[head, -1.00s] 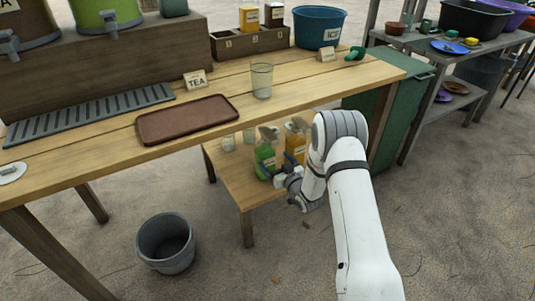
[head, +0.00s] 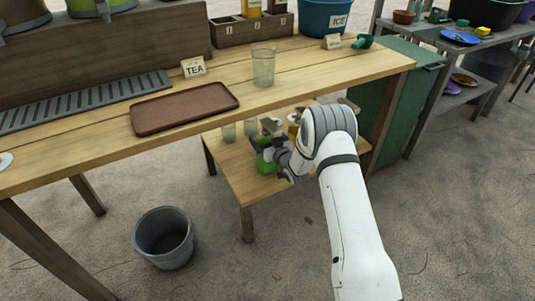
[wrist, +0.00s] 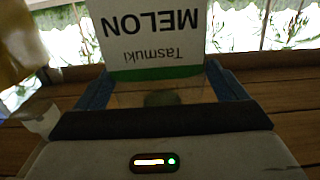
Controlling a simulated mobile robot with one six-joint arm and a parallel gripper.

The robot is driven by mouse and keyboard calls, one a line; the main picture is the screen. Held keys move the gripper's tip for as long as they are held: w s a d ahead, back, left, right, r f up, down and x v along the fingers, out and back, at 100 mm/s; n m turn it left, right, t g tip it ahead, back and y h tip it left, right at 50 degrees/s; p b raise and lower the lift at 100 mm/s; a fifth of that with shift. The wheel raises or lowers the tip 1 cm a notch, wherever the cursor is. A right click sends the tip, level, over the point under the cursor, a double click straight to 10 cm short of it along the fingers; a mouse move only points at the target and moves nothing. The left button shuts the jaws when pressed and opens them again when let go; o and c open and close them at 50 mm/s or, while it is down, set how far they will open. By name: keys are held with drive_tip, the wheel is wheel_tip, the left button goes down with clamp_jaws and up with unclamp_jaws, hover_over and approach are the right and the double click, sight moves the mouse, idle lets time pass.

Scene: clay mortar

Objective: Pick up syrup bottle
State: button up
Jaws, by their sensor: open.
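A green syrup bottle (head: 265,163) stands on the low wooden shelf under the table, partly hidden by my wrist. In the wrist view its white label (wrist: 155,35) shows upside down and reads "Tasmuki MELON", with a green band. My gripper (wrist: 160,90) has its blue fingers apart, one on each side of the bottle's label. The bottle is in front of or between the fingertips; contact cannot be seen. In the head view my gripper (head: 274,150) is at the green bottle, its fingers mostly hidden. A yellow-orange bottle (head: 293,127) is mostly hidden behind my arm.
Glasses (head: 229,131) stand on the low shelf (head: 232,170) at the left. The tabletop (head: 290,75) overhangs it, with a brown tray (head: 185,108) and a glass (head: 264,67). A grey bucket (head: 164,238) stands on the ground.

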clamp_jaws()
drive_tip(key=shift+r, duration=0.1)
idle(0.8)
